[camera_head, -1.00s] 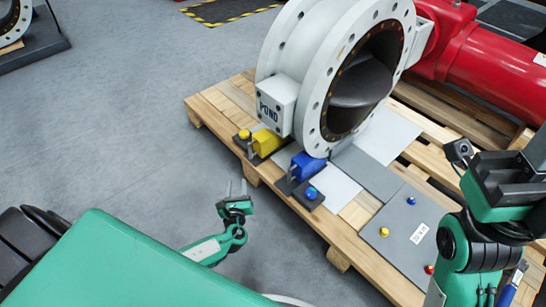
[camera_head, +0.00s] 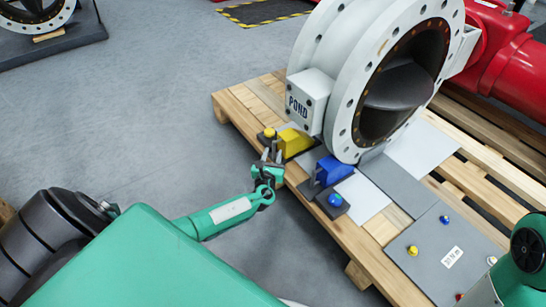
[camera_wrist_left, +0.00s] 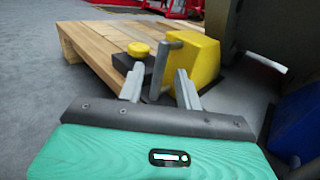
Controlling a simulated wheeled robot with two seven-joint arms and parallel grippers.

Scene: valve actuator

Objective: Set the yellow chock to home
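The yellow chock (camera_head: 296,141) is a wedge-like block with a grey upright handle, sitting on a dark base at the pallet's near-left edge, beside the white valve. A yellow knob (camera_head: 269,133) stands on the base next to it. The chock also shows in the left wrist view (camera_wrist_left: 194,60), with its grey handle (camera_wrist_left: 162,62) in front. My left gripper (camera_head: 271,155) is at the chock's near side. In the left wrist view its fingers (camera_wrist_left: 160,78) are spread, one on each side of the handle in the picture; contact cannot be told. My right gripper is out of view.
The blue chock (camera_head: 335,171) with a blue knob (camera_head: 335,200) sits close to the right of the yellow one. The white valve (camera_head: 345,80) rises behind. A grey plate (camera_head: 430,265) with coloured knobs lies on the pallet (camera_head: 352,238). The floor at left is free.

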